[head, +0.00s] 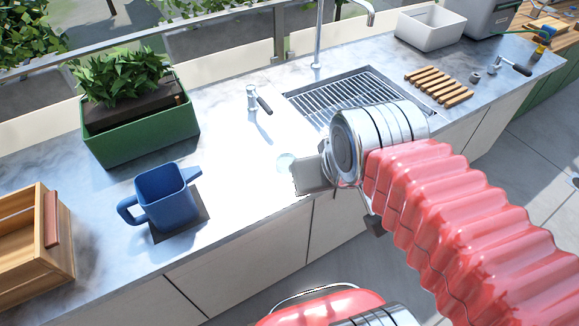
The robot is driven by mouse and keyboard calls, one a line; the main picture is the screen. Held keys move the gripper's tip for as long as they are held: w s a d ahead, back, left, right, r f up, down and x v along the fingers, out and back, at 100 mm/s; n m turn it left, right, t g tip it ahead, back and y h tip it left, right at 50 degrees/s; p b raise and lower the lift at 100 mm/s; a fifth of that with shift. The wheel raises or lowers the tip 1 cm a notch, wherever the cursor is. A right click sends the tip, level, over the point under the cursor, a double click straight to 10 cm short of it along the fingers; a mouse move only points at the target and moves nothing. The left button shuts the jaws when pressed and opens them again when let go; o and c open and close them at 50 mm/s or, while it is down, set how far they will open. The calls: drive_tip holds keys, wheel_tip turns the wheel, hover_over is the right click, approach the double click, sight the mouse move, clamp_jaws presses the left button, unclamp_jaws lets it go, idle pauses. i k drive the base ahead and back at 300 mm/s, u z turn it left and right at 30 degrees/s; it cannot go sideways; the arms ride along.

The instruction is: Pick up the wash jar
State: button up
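My gripper (304,176) is at the counter's front edge, seen from behind. Its fingertips are mostly hidden, so its opening and any hold do not show.
A green planter (145,138) stands behind the jug, and a wooden crate (25,255) is at far left. A small tap (254,100), a sink with a rack (335,92), and a tall faucet (318,40) are behind my gripper. The counter between jug and gripper is clear.

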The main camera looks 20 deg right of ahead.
sight(286, 152)
drive_tip(key=u, duration=0.3)
drive_tip(key=k, duration=0.7)
drive_tip(key=u, duration=0.6)
drive_tip(key=k, duration=0.55)
drive_tip(key=u, duration=0.45)
drive_tip(key=i, duration=1.55)
drive_tip(key=z, duration=0.65)
